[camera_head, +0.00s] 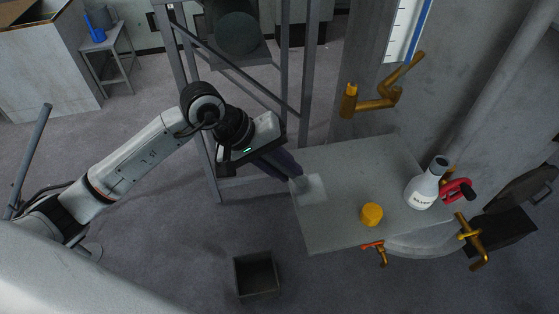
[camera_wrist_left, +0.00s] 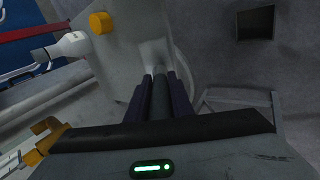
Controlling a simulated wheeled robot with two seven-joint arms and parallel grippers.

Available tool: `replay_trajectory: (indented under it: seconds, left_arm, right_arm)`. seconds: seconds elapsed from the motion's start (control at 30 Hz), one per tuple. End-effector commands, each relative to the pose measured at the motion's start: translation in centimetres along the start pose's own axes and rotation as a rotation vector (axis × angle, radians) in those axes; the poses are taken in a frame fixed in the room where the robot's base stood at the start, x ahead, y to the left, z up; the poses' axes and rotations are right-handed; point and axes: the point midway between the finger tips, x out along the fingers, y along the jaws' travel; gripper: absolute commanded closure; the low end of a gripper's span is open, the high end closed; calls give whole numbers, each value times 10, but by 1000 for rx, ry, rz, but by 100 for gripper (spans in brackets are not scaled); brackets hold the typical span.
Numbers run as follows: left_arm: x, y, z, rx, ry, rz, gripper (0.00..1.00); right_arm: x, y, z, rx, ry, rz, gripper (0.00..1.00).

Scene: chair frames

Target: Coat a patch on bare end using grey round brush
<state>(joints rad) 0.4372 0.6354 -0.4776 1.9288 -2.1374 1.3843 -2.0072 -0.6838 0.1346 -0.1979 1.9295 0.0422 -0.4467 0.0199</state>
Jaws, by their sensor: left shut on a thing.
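My left gripper (camera_head: 285,168) is at the left end of the grey tabletop (camera_head: 340,230), pointing down and right. In the left wrist view its two dark fingers (camera_wrist_left: 161,98) are shut on a grey round shaft, which I take to be the grey round brush (camera_wrist_left: 162,96). The brush's grey tip (camera_head: 301,184) shows in the head view at a pale patch (camera_head: 316,188) on the tabletop's left end; whether it touches is unclear. The pale patch also shows in the left wrist view (camera_wrist_left: 153,53). My right gripper is not in view.
A yellow cap (camera_head: 371,214) and a white labelled bottle (camera_head: 422,188) stand on the tabletop, with a red clamp handle (camera_head: 457,189) beside the bottle. An open grey bin (camera_head: 257,275) is on the floor. A metal frame (camera_head: 305,75) stands behind my left arm.

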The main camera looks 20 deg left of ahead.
Motion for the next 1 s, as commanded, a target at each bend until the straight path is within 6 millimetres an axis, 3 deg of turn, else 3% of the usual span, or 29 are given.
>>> replay_trajectory:
  seconds: [0.3, 0.73, 1.0]
  left_arm:
    - [3, 15, 6, -7, -3, 0, 100]
    - [-6, -10, -5, 11, -5, -3, 100]
    - [-35, 8, -8, 8, -2, -1, 100]
  right_arm:
    - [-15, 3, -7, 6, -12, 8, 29]
    - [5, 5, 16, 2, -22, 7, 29]
    - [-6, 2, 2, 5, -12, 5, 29]
